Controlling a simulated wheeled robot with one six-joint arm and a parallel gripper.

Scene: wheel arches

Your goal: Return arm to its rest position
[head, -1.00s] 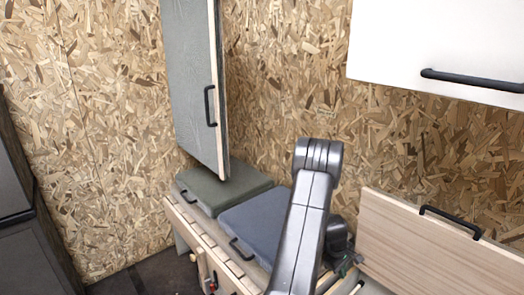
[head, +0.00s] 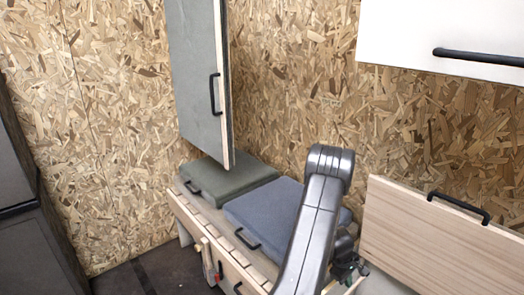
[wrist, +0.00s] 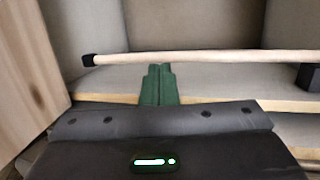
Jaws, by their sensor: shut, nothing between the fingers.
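My arm (head: 318,215) stands bent in front of the bench in the head view, its elbow raised. My gripper (wrist: 158,85) shows in the wrist view as two green fingers pressed together with nothing between them. In the head view the gripper end is small and partly hidden behind the arm, low beside the wooden panel. In the wrist view a pale rod (wrist: 200,57) with a dark end crosses just beyond the fingertips. I cannot tell whether the fingers touch it.
A bench with a green cushion (head: 232,178) and a blue cushion (head: 262,213) stands against the chipboard wall. A grey door (head: 196,80) hangs above it. A wooden panel (head: 430,240) with a black handle is right of my arm. A white cabinet (head: 430,30) is at upper right.

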